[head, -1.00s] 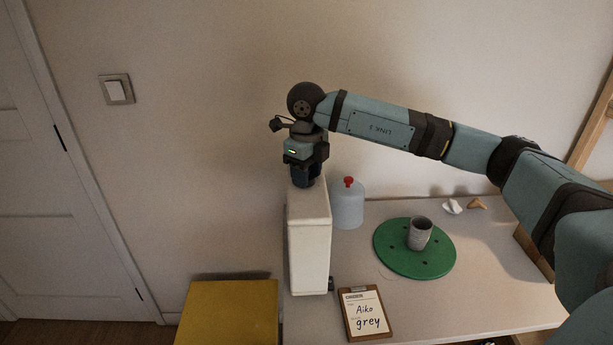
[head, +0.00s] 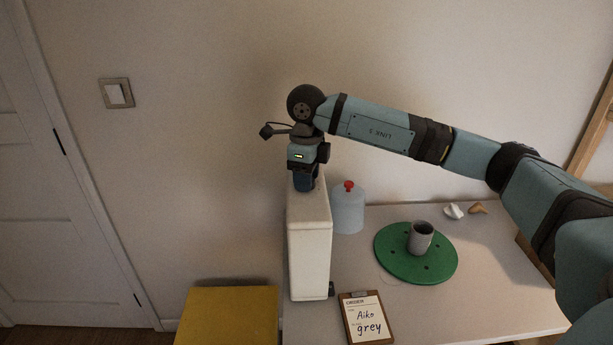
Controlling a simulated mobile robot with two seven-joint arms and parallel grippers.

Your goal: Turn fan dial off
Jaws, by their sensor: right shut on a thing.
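A tall off-white box-shaped unit (head: 309,250), which I take to be the fan housing, stands at the left end of the table. My right gripper (head: 304,184) points down at the top of this unit, toward its back. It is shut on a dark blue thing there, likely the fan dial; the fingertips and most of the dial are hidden. The dial's setting cannot be read. My left gripper is not in view.
The table (head: 455,313) holds a green round disc (head: 390,262) with a grey cup (head: 420,238), a translucent jug with a red cap (head: 348,212), and a clipboard (head: 364,318). A yellow box (head: 232,312) stands left. A wall switch (head: 116,93) is left.

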